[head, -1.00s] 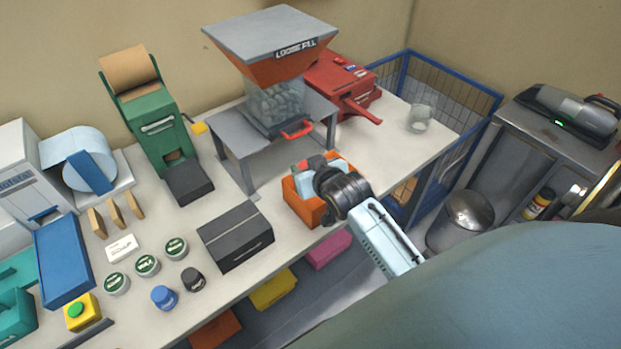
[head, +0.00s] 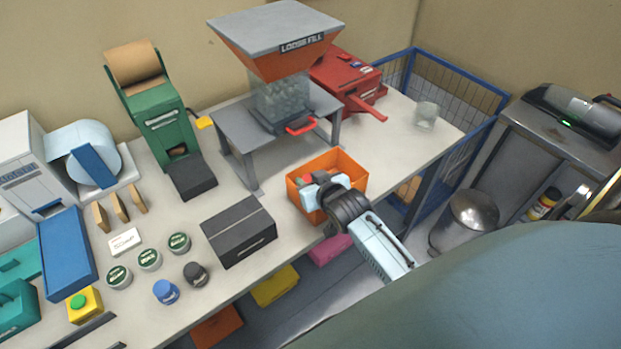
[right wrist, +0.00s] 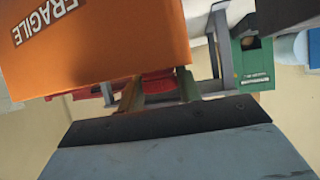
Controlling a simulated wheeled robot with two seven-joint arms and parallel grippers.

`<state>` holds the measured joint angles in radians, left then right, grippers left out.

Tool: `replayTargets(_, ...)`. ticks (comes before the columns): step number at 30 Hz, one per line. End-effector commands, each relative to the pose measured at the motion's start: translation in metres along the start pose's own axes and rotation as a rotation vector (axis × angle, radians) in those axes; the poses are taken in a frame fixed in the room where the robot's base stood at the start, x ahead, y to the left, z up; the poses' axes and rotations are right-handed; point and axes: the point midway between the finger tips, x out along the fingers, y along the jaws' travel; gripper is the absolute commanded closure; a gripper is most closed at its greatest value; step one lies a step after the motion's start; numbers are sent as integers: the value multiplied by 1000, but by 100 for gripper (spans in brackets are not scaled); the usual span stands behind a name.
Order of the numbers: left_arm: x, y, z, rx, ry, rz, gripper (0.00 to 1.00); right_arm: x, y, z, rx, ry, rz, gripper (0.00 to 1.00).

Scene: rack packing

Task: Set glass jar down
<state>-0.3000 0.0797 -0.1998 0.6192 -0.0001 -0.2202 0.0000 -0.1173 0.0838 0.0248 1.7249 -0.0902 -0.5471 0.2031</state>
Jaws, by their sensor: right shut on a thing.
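My right gripper (head: 314,184) is over the front left part of the orange open box (head: 345,163) at the table's front edge. In the right wrist view, the box's wall marked FRAGILE (right wrist: 100,35) fills the upper left, and the right gripper's fingers (right wrist: 158,92) reach behind its rim. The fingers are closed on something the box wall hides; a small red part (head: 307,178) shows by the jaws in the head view. A clear glass vessel (head: 426,115) stands apart on the table's back right. My left gripper is not in view.
A closed dark box (head: 238,231) stands left of the orange box. The loose-fill hopper on its grey stand (head: 225,126) and a red machine (head: 349,82) are behind. A blue wire cage (head: 462,85) is beyond the right edge. Table around the glass vessel is clear.

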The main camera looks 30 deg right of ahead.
Motion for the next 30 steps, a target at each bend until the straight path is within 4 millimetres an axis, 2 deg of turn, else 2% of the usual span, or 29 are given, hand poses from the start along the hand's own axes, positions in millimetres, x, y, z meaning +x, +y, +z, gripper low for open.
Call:
replayTargets(6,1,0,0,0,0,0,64,2,0,3,0,2,0,91)
replayTargets(7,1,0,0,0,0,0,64,2,0,3,0,0,0,63)
replayTargets(9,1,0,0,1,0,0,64,2,0,3,0,0,0,57)
replayTargets(17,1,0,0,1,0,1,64,1,0,2,0,1,0,57)
replayTargets(21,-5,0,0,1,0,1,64,-5,0,-10,-1,3,0,57)
replayTargets(26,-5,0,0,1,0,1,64,-31,0,-7,0,-1,0,57)
replayTargets(30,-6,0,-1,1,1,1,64,-60,0,-7,1,-1,0,57)
